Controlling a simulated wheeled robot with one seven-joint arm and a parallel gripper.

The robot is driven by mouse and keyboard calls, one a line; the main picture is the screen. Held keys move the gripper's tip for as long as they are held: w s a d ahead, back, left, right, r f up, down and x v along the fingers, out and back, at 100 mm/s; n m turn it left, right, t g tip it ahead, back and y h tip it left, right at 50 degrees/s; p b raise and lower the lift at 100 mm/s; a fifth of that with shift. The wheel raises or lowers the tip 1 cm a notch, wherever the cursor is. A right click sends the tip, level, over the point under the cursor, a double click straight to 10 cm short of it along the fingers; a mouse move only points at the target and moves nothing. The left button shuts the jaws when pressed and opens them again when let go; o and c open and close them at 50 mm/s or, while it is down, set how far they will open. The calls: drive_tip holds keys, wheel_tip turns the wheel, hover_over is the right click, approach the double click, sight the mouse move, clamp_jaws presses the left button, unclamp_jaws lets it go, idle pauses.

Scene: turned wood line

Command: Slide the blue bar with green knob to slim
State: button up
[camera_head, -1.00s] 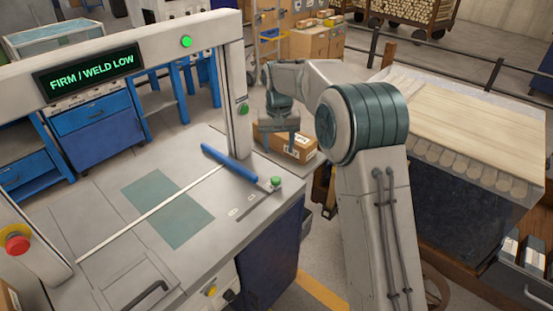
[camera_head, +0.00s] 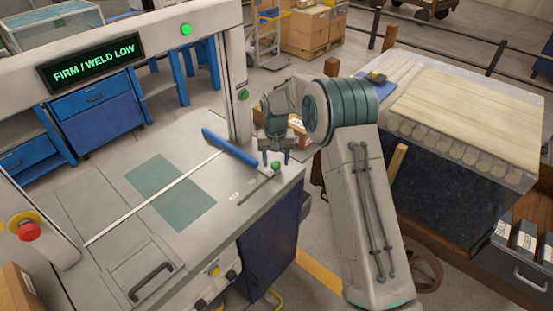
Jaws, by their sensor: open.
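The blue bar (camera_head: 229,147) lies at the right side of the grey machine top (camera_head: 110,215), tilted in the picture. The green knob (camera_head: 275,168) sits by the bar's near right end, at the upper right end of a dark slot (camera_head: 255,190). Small white labels (camera_head: 235,195) lie beside the slot, too small to read. My gripper (camera_head: 275,162) is open with its fingers pointing down. Its two fingertips appear on either side of the knob, just above it; I cannot tell whether they touch it.
A pale strap (camera_head: 150,200) crosses the top over a teal patch (camera_head: 190,210). A red stop button (camera_head: 29,230) is at left. A wood stack (camera_head: 470,110) stands right.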

drive_tip(key=shift+f, duration=0.4)
